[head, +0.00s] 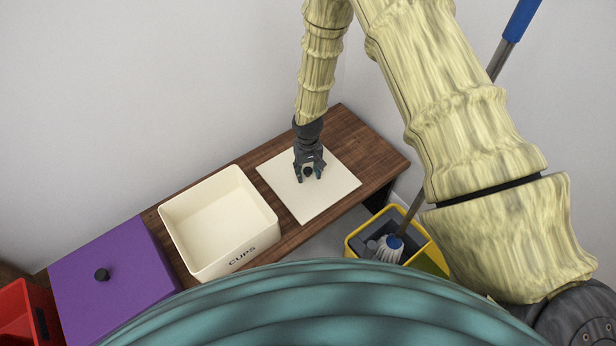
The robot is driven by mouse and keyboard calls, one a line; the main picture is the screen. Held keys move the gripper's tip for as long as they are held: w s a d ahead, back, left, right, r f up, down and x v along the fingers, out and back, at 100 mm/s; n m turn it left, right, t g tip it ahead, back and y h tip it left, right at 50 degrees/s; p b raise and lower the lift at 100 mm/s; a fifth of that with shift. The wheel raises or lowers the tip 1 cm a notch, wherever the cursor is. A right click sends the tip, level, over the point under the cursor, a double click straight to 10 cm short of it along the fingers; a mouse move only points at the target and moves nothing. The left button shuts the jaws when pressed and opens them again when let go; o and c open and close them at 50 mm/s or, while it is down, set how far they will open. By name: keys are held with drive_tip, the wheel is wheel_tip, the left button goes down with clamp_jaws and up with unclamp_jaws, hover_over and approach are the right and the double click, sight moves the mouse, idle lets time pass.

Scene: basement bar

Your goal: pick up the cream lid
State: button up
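The cream lid (325,200) is a flat square plate lying on the wooden bench, right of the cream bin. It has a small dark knob (307,171) near its middle. My gripper (308,176) points down over the lid, with its two fingers spread on either side of the knob. The fingers look apart from the knob. I cannot tell the exact height of the fingertips above the lid.
An open cream bin (207,258) marked CUPS stands left of the lid on the wooden bench (362,149). Farther left are a purple lidded box (130,262) and a red bin (14,312). A yellow mop bucket (418,228) stands on the floor at right. A wall is behind.

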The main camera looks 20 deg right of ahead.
clamp_jaws()
